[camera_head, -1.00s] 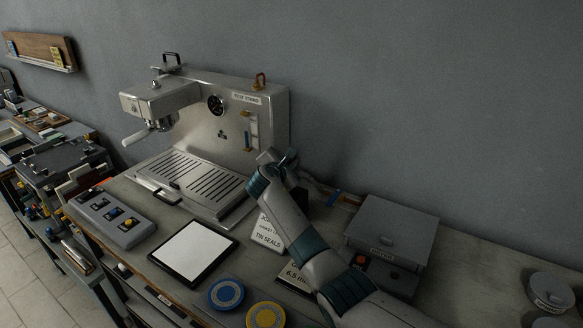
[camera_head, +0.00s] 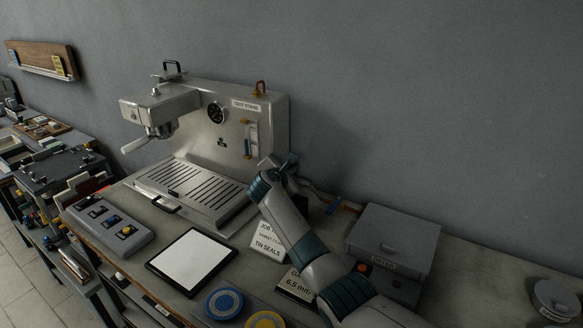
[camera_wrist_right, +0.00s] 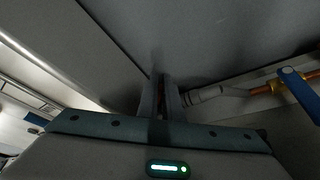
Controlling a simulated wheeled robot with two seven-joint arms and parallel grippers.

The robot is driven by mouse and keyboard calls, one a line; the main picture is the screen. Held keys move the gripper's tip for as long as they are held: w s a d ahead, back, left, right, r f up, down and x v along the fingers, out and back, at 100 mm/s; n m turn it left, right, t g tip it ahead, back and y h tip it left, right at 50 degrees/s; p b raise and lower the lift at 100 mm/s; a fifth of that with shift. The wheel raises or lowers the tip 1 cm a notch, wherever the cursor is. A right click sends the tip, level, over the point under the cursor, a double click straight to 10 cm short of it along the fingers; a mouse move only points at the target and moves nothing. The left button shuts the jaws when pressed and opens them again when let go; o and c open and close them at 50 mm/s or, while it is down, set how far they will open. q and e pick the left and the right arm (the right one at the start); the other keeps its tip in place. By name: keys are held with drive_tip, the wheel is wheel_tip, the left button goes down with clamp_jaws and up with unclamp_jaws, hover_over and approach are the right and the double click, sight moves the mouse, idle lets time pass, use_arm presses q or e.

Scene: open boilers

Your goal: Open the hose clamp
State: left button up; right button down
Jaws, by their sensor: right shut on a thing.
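My right gripper (camera_head: 288,164) is beside the lower right side of the steel test stand (camera_head: 225,120), near the wall. In the right wrist view its two fingers (camera_wrist_right: 160,97) are close together with a thin dark piece between them. This seems to be part of the hose clamp, but the clamp's shape is hidden by the fingers. A grey hose (camera_wrist_right: 212,94) starts right beside the fingers and runs to a copper pipe (camera_wrist_right: 262,88) with a blue lever (camera_wrist_right: 297,88). My left gripper is not in view.
A grey lidded box (camera_head: 392,238) stands right of my arm. Small label signs (camera_head: 268,240) stand in front of the stand. A white tablet (camera_head: 192,262), a button panel (camera_head: 108,224) and a blue disc (camera_head: 224,303) lie toward the front. The wall is close behind.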

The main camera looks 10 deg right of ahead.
drive_tip(key=p, duration=0.1)
drive_tip(key=r+n+p, duration=0.1)
drive_tip(key=shift+w+a+g+h+p, duration=0.15)
drive_tip(key=shift+g+h+p, duration=0.15)
drive_tip(key=shift+p, duration=0.1)
drive_tip(key=shift+w+a+f+n+g+p, duration=0.1)
drive_tip(key=shift+n+g+p, duration=0.3)
drive_tip(key=shift+n+p, duration=0.15)
drive_tip(key=shift+w+a+f+n+g+h, duration=0.15)
drive_tip(key=shift+n+g+h, duration=0.2)
drive_tip(key=shift+n, duration=0.3)
drive_tip(key=c, duration=2.2)
unclamp_jaws()
